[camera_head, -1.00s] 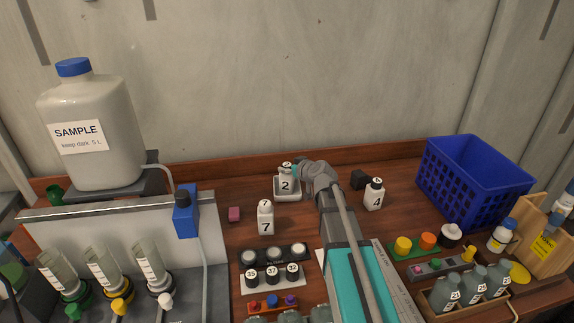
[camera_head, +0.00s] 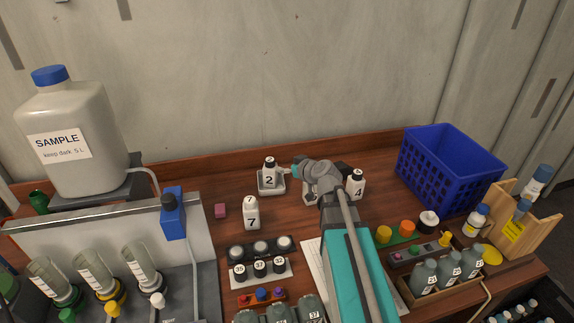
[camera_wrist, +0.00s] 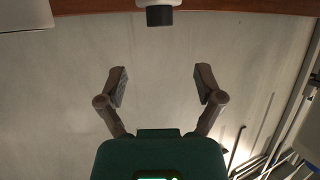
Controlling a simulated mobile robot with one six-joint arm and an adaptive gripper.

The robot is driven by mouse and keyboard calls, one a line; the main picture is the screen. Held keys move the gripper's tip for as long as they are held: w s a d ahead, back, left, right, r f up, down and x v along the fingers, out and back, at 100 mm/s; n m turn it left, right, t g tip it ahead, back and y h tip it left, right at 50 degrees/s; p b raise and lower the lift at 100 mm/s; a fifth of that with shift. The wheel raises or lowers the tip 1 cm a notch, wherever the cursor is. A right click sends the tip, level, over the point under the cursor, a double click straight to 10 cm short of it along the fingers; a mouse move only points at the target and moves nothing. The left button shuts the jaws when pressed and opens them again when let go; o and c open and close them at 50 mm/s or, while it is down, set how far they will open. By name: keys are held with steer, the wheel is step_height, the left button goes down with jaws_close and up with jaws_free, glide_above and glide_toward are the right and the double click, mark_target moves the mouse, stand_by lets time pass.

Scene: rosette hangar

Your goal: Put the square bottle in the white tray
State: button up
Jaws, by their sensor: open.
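A white square-looking bottle with a black cap, marked 2 (camera_head: 269,180), stands upright in the small white tray (camera_head: 271,192) near the back of the bench. My gripper (camera_head: 287,171) is just right of its neck, small in the head view. In the wrist view my gripper (camera_wrist: 160,85) is open, with nothing between its fingers. A black-capped white bottle (camera_wrist: 160,14) shows upside down at the top of that view, beyond the fingertips; its number is out of view. Bottle 7 (camera_head: 251,214) stands in front of the tray. Bottle 4 (camera_head: 356,184) stands to the right, partly behind my arm.
A blue crate (camera_head: 449,165) stands at the back right. A large sample container (camera_head: 68,140) is at left.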

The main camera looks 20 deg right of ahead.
stand_by(0.4)
steer(key=s+a+f+g, duration=0.2)
steer(key=s, duration=0.1)
steer(key=s+a+f+g, duration=0.2)
steer(key=s+f, duration=0.1)
steer(key=s+a+f+g, duration=0.1)
steer(key=s+f+g, duration=0.1)
steer(key=shift+s+a+f, duration=0.15)
steer(key=shift+s+a, duration=0.25)
steer(key=s+f+g+h, duration=0.1)
steer(key=s, duration=0.1)
steer(key=s+f+m+g, duration=0.1)
steer(key=s, duration=0.1)
steer(key=s+f+m+g+h, duration=0.1)
steer(key=s+g, duration=0.1)
steer(key=shift+s+f+h, duration=0.15)
steer(key=shift+s+h, duration=0.15)
steer(key=shift+s, duration=0.1)
steer(key=s, duration=0.1)
steer(key=s+d+m+g+h, duration=0.1)
steer(key=s, duration=0.1)
steer(key=s+m+g+h, duration=0.1)
steer(key=shift+s+d+f, duration=0.2)
steer(key=shift+d+f, duration=0.05)
steer(key=shift+f, duration=0.15)
steer(key=shift+s+d+g, duration=0.2)
steer(key=shift+s+g, duration=0.1)
steer(key=shift+s, duration=0.15)
